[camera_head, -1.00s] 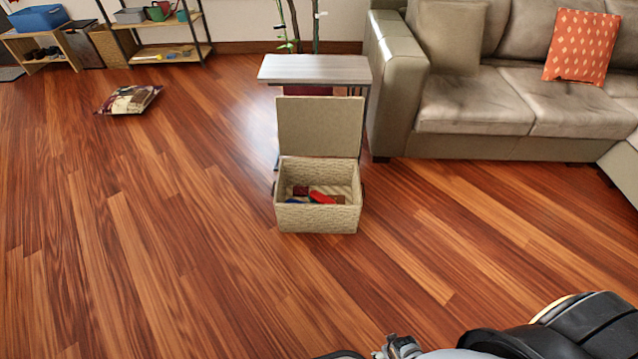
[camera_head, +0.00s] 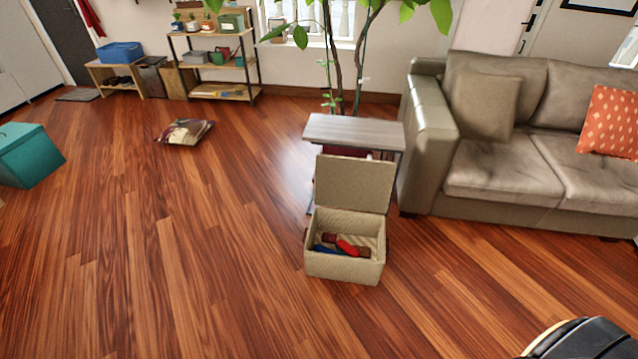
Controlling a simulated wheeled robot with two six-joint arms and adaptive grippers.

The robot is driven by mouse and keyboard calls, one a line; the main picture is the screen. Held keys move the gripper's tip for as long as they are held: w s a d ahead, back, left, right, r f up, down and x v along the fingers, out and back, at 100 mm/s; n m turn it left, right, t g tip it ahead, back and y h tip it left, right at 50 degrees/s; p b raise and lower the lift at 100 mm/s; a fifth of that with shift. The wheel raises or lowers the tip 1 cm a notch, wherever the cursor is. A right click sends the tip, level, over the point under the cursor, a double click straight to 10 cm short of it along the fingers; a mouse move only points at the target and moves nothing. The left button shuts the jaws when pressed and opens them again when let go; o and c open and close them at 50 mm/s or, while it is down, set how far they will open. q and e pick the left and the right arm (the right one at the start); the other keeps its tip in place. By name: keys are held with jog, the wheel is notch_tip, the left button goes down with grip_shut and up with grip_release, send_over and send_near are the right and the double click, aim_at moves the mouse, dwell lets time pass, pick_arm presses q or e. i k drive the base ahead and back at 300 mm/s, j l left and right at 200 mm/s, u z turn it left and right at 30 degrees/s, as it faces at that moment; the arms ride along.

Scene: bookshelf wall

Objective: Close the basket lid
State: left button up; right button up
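A beige woven basket (camera_head: 342,268) stands on the wooden floor ahead of me, slightly right of the middle. Its lid (camera_head: 354,184) is open and stands nearly upright at the back edge. Red, blue and dark items (camera_head: 346,246) lie inside the basket. A black, rounded piece of my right arm shows at the bottom right corner, well apart from the basket. Neither gripper is in view.
A small grey-topped side table (camera_head: 354,131) stands right behind the lid. A grey sofa (camera_head: 500,185) is to the right. A patterned bag (camera_head: 184,132) lies on the floor farther back, and a teal box (camera_head: 28,156) is at left. The floor before the basket is clear.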

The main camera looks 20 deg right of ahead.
aim_at(356, 183)
jog(key=i+u, duration=0.2)
jog(key=i, duration=5.05)
jog(key=i+z, duration=0.2)
jog(key=z, duration=0.2)
jog(key=i+j+z, duration=0.1)
jog(key=i+z, duration=0.15)
jog(key=z, duration=0.2)
jog(key=i+j+z, duration=0.15)
jog(key=z, duration=3.65)
